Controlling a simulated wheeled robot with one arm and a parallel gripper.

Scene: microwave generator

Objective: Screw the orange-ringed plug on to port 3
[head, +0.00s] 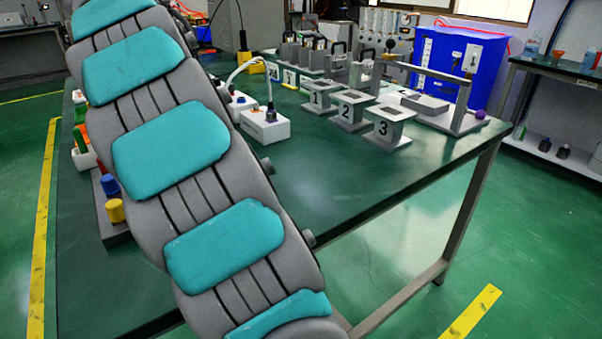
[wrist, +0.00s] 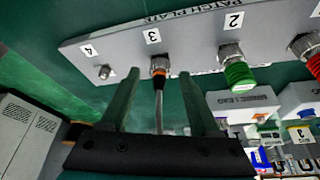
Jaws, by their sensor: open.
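The orange-ringed plug (wrist: 160,68) is at port 3 of the grey patch plate (wrist: 118,55) in the wrist view. Its dark cable (wrist: 159,105) hangs from it toward my gripper. Whether its ring is threaded on cannot be told. My gripper (wrist: 159,76) is open, with one green finger on each side of the plug and cable and visible gaps between. The "3" label (wrist: 152,36) is beside the port. In the head view my arm hides the plate, the plug and my gripper.
Port 4 (wrist: 104,72) is bare. A green-ringed plug (wrist: 237,72) sits at port 2 and a red-ringed one (wrist: 312,60) at the right edge. White boxes (wrist: 243,105) lie close to the right finger. The table's right front (head: 330,185) is clear.

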